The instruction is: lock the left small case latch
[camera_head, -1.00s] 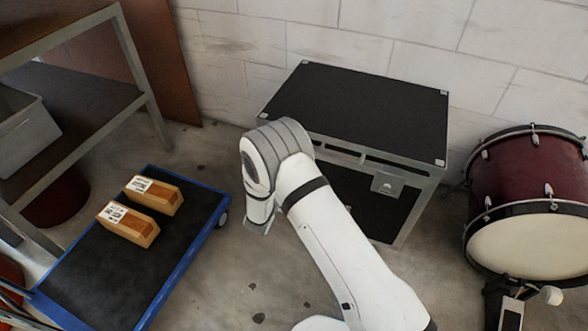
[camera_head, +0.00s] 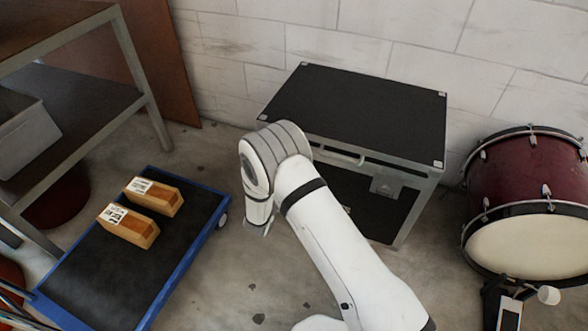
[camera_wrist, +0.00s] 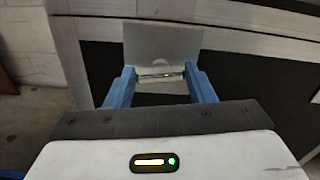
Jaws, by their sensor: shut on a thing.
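The black case (camera_head: 350,105) with metal edges stands against the wall. My gripper (camera_wrist: 160,74) is at its front face in the wrist view, its two blue fingers shut on a thin metal piece of the left small case latch. The latch's square metal plate (camera_wrist: 163,42) shows just beyond the fingertips. The latch piece between the fingers is narrow, and its turn is hard to make out. In the head view my arm hides the left latch and the fingertips. The right latch (camera_head: 384,187) is visible on the front.
A blue-edged cart (camera_head: 185,262) with two wooden blocks (camera_head: 130,226) stands to the left of my arm. A red drum (camera_head: 525,185) with a pedal (camera_head: 510,310) is at the right. A metal shelf (camera_head: 150,105) stands at the far left. Open floor lies between cart and case.

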